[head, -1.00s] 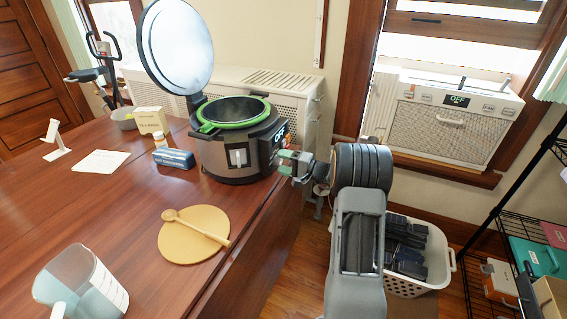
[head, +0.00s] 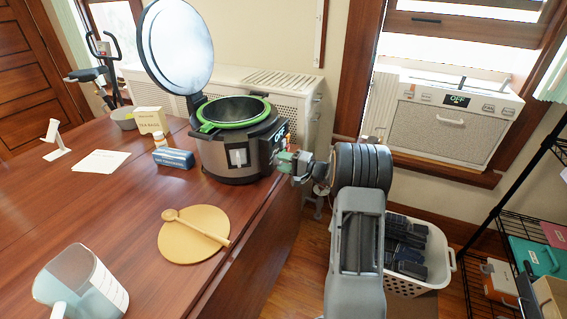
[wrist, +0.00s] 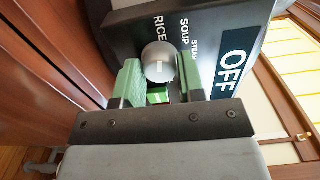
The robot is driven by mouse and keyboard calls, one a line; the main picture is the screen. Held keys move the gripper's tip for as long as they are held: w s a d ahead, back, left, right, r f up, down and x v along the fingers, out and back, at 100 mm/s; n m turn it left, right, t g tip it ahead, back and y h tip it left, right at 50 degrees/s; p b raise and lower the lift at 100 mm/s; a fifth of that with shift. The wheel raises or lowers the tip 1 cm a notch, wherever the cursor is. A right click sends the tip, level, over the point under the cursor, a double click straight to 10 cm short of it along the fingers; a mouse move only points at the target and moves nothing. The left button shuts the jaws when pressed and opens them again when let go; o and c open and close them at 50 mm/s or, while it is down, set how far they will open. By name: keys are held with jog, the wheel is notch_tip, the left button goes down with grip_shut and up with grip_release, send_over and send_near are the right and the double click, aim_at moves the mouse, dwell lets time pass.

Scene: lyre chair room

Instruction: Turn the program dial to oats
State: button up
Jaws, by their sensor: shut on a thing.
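The cooker (head: 228,152) stands on the table with its round lid (head: 175,45) raised and a green ring at its rim. Its front panel shows in the wrist view, with a dark display (wrist: 232,66) reading OFF. The grey program dial (wrist: 158,62) sits beside the labels RICE, SOUP and STEAM. Its pale mark lies roughly upright in the picture. No OATS label is visible. My gripper (head: 284,161) is at the panel.
A tan round mat (head: 190,248) with a wooden spoon, a measuring jug (head: 80,285) and a blue box (head: 174,158) are on the table (head: 110,215). A white basket (head: 412,285) stands on the floor to the right. A dark shelf rack (head: 505,215) stands farther right.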

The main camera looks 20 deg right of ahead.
jog(key=m+p, duration=1)
jog(key=m, duration=1.3)
jog(key=shift+m, duration=0.5)
dwell(0.4)
jog(key=o, duration=0.9)
jog(key=b+v, duration=0.1)
jog(key=v, duration=1.3)
